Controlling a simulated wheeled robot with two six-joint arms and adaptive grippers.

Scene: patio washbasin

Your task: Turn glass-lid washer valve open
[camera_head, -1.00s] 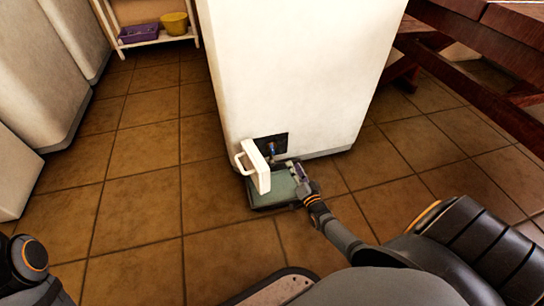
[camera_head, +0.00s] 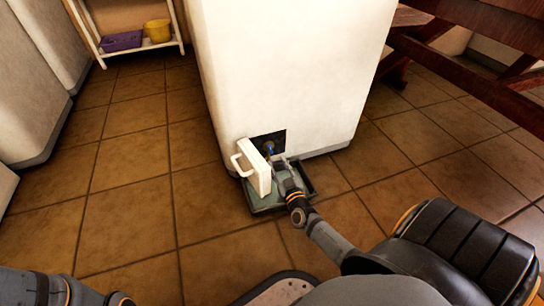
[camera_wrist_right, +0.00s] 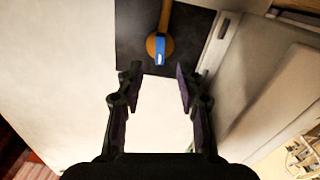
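The white washer (camera_head: 290,75) stands on the tiled floor. Low on its front is a dark square recess (camera_head: 278,136) with the valve (camera_head: 269,150) in it. In the right wrist view the valve (camera_wrist_right: 160,46) is a brass-coloured body with a blue handle, just beyond my fingertips. A white flap with a handle (camera_head: 252,168) stands open to the left of the recess. My right gripper (camera_head: 284,163) is open and empty in front of the recess; its fingers show apart in the right wrist view (camera_wrist_right: 156,78). My left gripper is not in view.
A shallow grey-green tray (camera_head: 262,205) lies on the floor under the recess, below my right gripper. A wooden bench (camera_head: 480,75) stands at the right. A shelf with a purple basket (camera_head: 122,41) and yellow bucket (camera_head: 158,30) stands at the back left.

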